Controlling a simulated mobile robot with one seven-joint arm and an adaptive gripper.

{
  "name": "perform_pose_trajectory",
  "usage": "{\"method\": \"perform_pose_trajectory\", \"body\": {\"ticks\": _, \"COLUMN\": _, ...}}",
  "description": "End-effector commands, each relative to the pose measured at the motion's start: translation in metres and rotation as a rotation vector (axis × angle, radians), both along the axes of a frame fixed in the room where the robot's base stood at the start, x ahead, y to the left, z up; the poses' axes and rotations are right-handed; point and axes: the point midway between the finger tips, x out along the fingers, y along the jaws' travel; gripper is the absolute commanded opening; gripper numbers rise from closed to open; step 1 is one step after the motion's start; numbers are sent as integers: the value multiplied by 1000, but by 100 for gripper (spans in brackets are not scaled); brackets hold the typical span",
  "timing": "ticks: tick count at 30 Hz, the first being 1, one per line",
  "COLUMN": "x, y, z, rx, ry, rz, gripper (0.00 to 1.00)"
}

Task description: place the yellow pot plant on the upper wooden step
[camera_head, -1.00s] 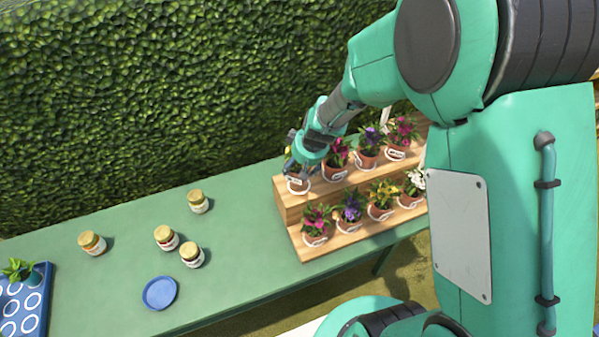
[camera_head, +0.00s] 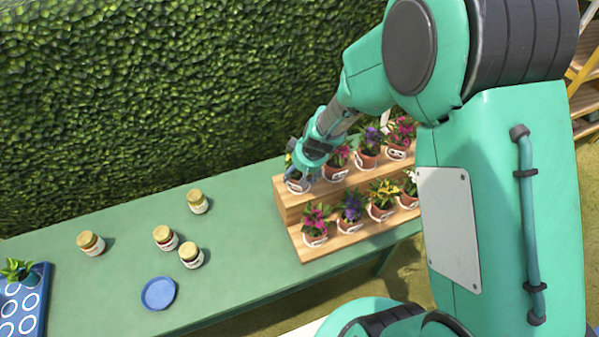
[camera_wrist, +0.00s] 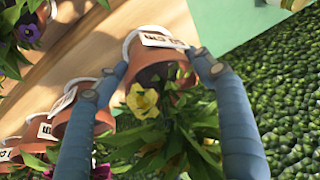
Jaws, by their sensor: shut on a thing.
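The yellow pot plant (camera_wrist: 138,101) is a terracotta pot with a white label, green leaves and a yellow flower. My gripper (camera_wrist: 157,72) is shut on its pot, one blue finger on each side. In the head view my gripper (camera_head: 299,176) is at the left end of the upper wooden step (camera_head: 318,189), and the held pot (camera_head: 298,187) shows below the fingers. The pot is upright there, over or on the step; contact with the wood is hard to tell. My wrist hides most of the plant in the head view.
Several flower pots stand right of it on the upper step, the nearest being a pink one (camera_head: 336,170). The lower step holds another row, including a yellow-flowered pot (camera_head: 381,197). Jars (camera_head: 164,238) and a blue dish (camera_head: 158,293) are on the green table. A hedge (camera_head: 150,90) rises behind.

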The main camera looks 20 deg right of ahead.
Motion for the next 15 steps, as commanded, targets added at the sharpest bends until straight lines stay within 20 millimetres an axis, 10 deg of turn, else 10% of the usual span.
{"method": "perform_pose_trajectory", "body": {"ticks": 3, "x": 1, "y": 0, "z": -2, "rx": 0, "ry": -1, "rz": 0, "gripper": 26}}
{"method": "perform_pose_trajectory", "body": {"ticks": 4, "x": 0, "y": 0, "z": -2, "rx": 0, "ry": 0, "rz": 0, "gripper": 74}}
{"method": "perform_pose_trajectory", "body": {"ticks": 6, "x": 0, "y": 0, "z": -2, "rx": 0, "ry": 0, "rz": 0, "gripper": 87}}
{"method": "perform_pose_trajectory", "body": {"ticks": 15, "x": 0, "y": 0, "z": -2, "rx": 0, "ry": 0, "rz": 0, "gripper": 87}}
